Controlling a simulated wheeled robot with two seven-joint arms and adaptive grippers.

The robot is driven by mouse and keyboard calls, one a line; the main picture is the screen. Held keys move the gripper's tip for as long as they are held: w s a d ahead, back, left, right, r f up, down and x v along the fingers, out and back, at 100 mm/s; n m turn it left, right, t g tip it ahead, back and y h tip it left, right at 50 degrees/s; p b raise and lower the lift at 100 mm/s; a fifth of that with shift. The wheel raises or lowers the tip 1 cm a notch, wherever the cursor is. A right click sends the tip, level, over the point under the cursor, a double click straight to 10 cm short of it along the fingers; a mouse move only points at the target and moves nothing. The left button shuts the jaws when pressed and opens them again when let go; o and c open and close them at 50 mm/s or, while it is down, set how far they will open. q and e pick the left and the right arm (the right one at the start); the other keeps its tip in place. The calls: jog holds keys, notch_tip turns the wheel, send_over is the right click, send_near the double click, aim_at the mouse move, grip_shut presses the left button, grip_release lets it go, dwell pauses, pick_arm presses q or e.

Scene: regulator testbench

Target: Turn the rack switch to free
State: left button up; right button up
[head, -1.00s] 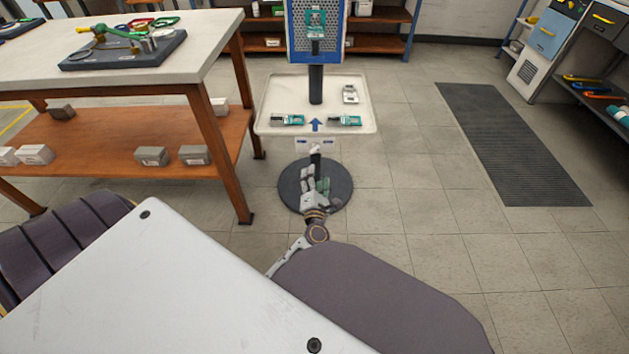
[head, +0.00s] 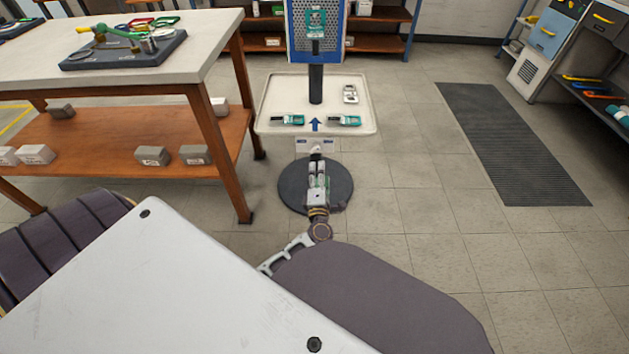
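The rack switch (head: 316,148) is a small pale knob on the front edge of the white tray stand, between two small labels. Its exact setting is too small to read. My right gripper (head: 317,163) is just below and in front of the switch, with its fingers pointing at it. The fingers look close together, side by side. I cannot tell whether they touch the switch or have anything between them. My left gripper is not in view.
The white tray (head: 275,95) holds two green-and-black devices (head: 289,120) (head: 345,120) and a pale device (head: 350,94). A blue panel (head: 298,30) with a green device (head: 316,22) stands behind. A workbench (head: 215,50) is at left.

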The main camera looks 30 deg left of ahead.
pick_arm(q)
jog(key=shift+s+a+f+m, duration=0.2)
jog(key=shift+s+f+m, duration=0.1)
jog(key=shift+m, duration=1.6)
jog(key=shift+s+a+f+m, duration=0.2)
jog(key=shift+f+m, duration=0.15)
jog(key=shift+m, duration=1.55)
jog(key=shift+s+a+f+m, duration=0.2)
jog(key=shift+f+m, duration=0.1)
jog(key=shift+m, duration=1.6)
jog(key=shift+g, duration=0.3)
